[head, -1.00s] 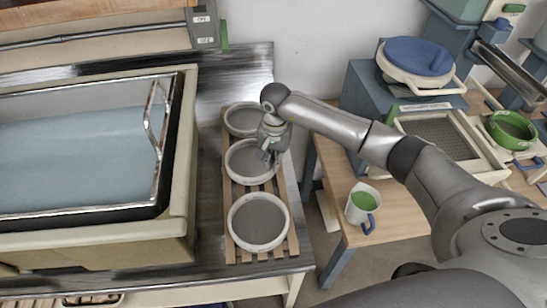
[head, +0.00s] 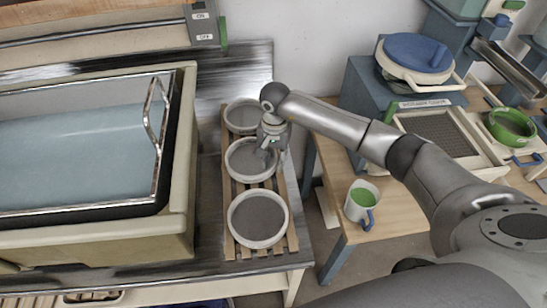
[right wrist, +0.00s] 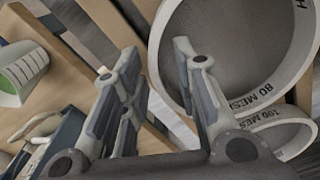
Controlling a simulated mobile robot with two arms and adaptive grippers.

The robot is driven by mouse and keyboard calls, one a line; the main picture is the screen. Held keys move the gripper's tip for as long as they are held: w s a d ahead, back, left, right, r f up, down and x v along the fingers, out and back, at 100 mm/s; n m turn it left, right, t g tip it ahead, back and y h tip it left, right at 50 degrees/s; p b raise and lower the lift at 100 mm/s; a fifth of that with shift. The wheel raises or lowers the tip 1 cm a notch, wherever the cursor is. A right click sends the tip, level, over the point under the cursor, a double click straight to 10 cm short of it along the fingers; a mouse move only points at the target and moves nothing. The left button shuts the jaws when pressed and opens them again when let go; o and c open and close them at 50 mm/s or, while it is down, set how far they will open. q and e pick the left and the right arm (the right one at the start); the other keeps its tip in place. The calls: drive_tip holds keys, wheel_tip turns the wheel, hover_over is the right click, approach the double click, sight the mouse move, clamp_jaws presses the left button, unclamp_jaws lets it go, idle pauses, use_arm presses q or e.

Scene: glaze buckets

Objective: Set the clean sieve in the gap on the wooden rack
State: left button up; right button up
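The wooden rack (head: 231,247) stands on the metal counter and bears three pale-rimmed sieves with grey mesh in a row: a back sieve (head: 240,116), a middle sieve (head: 246,165) and a front sieve (head: 257,219). My right gripper (head: 267,154) is at the right rim of the middle sieve. In the right wrist view my right gripper (right wrist: 157,52) is open, its fingers apart on either side of a rim marked 80 MESH (right wrist: 262,88). Contact with the rim cannot be told. A rim marked 100 MESH (right wrist: 270,124) lies beside it. My left gripper is out of view.
A large basin of bluish water (head: 75,150) with a metal handle stands left of the rack. To the right, a wooden table holds a white jug with green contents (head: 361,202), a framed mesh tray (head: 437,133), a green bowl (head: 510,127) and a blue-lidded container (head: 415,55).

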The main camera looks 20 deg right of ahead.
drive_tip(key=shift+r+b, duration=0.4)
drive_tip(key=shift+r, duration=0.15)
wheel_tip(320, 180, up, 11)
drive_tip(key=b, duration=0.3)
drive_tip(key=shift+s, duration=0.15)
